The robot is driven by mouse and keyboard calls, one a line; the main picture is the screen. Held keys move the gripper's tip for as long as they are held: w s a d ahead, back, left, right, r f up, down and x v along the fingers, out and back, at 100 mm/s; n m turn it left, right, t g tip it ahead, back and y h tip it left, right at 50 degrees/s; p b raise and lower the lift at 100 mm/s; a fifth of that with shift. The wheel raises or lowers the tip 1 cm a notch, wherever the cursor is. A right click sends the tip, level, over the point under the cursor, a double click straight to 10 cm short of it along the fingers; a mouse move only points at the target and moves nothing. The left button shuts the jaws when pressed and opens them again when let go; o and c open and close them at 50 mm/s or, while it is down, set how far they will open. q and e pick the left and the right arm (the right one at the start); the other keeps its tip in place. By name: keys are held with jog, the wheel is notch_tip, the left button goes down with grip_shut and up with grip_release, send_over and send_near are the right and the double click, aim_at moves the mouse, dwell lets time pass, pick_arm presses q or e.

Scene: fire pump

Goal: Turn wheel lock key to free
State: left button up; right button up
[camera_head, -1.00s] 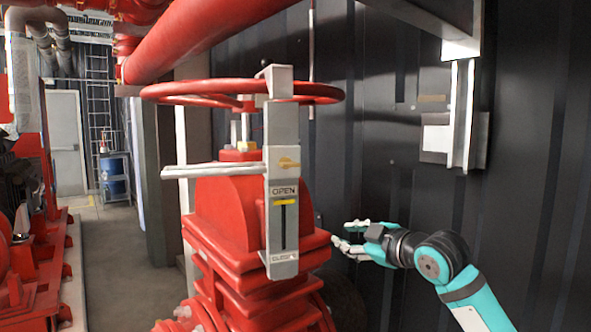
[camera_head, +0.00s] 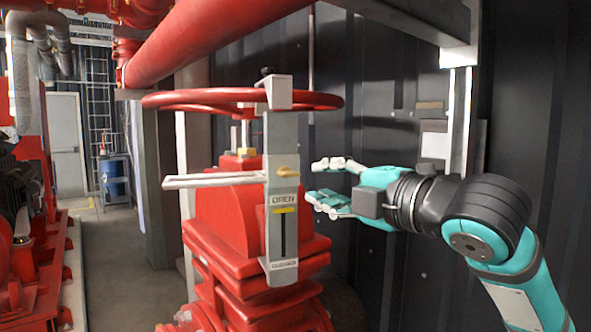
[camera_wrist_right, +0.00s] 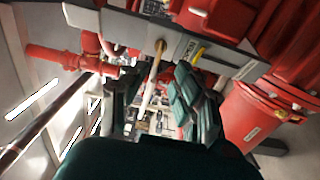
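The wheel lock key (camera_head: 288,172) is a small yellow-brass handle on the right side of the grey lock bracket (camera_head: 281,142). The bracket's top hooks over the rim of the red handwheel (camera_head: 190,96). My right gripper (camera_head: 326,182) is open and empty, just right of the key at about its height, fingers pointing left. In the right wrist view, the key (camera_wrist_right: 158,52) shows ahead, between the lines of the open fingers (camera_wrist_right: 152,92); I see no contact. My left gripper is not in view.
The red valve body (camera_head: 235,215) stands below the wheel. A light bar (camera_head: 215,180) juts left from the bracket, and a yellow marker (camera_head: 285,210) sits below OPEN. A dark corrugated wall (camera_head: 390,275) lies behind my right arm. A red pipe (camera_head: 215,35) runs overhead.

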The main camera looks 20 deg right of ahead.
aim_at(294, 176)
jog(key=p+x, duration=0.1)
jog(key=x, duration=0.6)
jog(key=shift+w, duration=0.35)
jog(key=shift+c, duration=0.4)
grip_shut()
